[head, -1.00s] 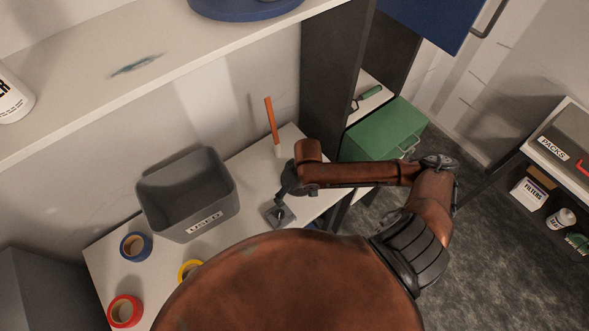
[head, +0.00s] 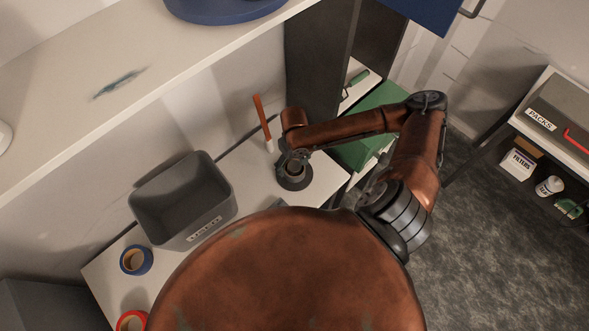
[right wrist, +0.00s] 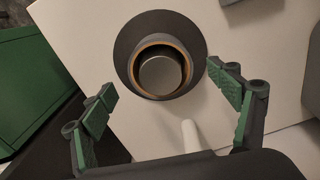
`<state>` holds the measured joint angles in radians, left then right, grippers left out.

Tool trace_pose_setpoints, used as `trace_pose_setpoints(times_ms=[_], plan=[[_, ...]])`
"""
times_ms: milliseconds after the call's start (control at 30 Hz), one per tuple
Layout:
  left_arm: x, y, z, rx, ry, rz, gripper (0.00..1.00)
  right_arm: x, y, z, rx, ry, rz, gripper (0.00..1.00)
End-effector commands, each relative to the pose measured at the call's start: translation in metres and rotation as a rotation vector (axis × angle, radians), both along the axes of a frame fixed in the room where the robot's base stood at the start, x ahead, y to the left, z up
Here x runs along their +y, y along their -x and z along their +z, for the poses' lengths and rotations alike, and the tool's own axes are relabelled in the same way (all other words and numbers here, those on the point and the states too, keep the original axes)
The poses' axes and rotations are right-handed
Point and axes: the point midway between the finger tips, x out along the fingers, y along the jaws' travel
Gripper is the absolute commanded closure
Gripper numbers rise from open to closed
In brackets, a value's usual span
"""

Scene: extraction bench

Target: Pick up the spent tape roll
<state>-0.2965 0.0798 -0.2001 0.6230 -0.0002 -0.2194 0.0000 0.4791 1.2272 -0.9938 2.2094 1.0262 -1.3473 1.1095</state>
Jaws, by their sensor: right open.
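The spent tape roll (right wrist: 160,68), a thin ring with a tan core, sits around a grey post on a round dark base (right wrist: 126,38) on the white bench. In the head view the roll (head: 295,170) is at the bench's right end, partly covered by my right gripper (head: 289,158). In the right wrist view my right gripper (right wrist: 160,80) is open. Its green-padded fingers are spread to either side, below the ring's centre in the picture, with nothing between them. I cannot tell its height above the roll. My left gripper is not in view.
A grey bin (head: 180,200) stands left on the bench, with blue tape (head: 136,260) and red tape (head: 132,321) nearby. An orange-handled tool (head: 262,118) stands behind the roll. A green box (head: 368,145) is to the right. A shelf (head: 120,75) overhangs the bench.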

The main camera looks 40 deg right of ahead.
Motion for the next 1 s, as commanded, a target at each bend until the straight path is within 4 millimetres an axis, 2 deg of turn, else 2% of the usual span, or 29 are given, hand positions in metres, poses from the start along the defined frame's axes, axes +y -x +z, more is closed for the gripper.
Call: trace_pose_setpoints(times_ms=[33, 67, 167, 300, 533, 733, 1000], plan=[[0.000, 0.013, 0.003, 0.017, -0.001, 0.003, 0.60, 0.001, 0.001, -0.008, 0.004, -0.001, -0.002, 0.18], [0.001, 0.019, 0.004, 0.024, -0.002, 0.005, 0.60, 0.001, 0.001, -0.012, 0.003, -0.001, -0.001, 0.18], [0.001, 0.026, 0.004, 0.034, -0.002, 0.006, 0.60, 0.001, 0.002, -0.027, 0.002, -0.001, -0.003, 0.18], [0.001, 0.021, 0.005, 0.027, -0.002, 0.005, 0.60, 0.000, 0.003, -0.037, 0.002, -0.001, -0.003, 0.18], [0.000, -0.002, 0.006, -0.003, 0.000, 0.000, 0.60, 0.000, 0.002, -0.038, 0.001, 0.000, -0.002, 0.19], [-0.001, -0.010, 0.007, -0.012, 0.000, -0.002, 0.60, 0.000, 0.002, -0.037, 0.001, 0.000, -0.002, 0.32], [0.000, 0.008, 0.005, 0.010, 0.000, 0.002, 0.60, 0.000, 0.002, -0.037, 0.001, 0.000, -0.002, 0.51]])
